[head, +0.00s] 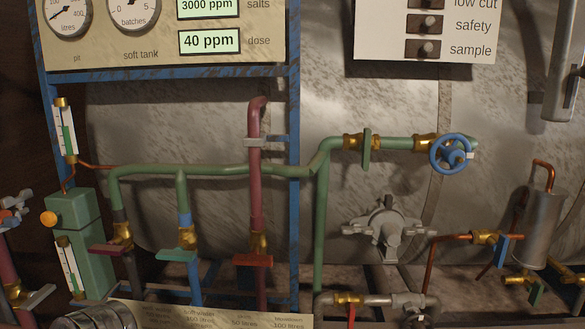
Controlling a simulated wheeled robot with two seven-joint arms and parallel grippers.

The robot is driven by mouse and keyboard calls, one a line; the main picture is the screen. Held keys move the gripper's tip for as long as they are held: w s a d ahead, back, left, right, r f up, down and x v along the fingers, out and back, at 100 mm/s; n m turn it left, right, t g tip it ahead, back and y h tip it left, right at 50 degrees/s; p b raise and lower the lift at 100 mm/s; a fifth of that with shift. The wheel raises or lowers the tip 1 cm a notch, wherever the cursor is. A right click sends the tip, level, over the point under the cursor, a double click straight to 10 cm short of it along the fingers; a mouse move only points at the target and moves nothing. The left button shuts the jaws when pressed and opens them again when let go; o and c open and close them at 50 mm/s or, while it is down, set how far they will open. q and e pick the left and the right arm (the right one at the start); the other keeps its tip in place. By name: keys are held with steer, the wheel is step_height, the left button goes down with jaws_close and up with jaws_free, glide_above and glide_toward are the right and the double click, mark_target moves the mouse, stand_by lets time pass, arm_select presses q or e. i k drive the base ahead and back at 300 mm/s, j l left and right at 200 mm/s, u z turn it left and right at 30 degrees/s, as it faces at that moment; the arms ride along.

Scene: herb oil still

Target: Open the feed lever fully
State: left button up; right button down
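No lever in view carries a readable "feed" label, so I cannot tell for certain which one is the feed lever. A green lever (367,149) stands upright, across the level green pipe (230,169), between two brass fittings left of a blue handwheel (450,153). Lower left, a purple lever (108,249), a green lever (177,256) and a red lever (253,260) lie roughly level across their upright pipes. Neither of my grippers shows in the head view.
A blue frame post (294,200) and a dark red pipe (255,180) stand in front of the tank. Right are a small red lever (352,306), a blue lever (501,250) and a steel cylinder (541,228). A gauge panel (160,48) and switch panel (390,40) hang above.

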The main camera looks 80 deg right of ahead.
mark_target(364, 148)
steer(key=z, duration=0.45)
steer(key=l+z, duration=0.1)
steer(key=z, duration=0.8)
steer(key=i+z, duration=0.1)
steer(key=z, duration=1.25)
steer(key=i+z, duration=0.1)
steer(key=z, duration=0.35)
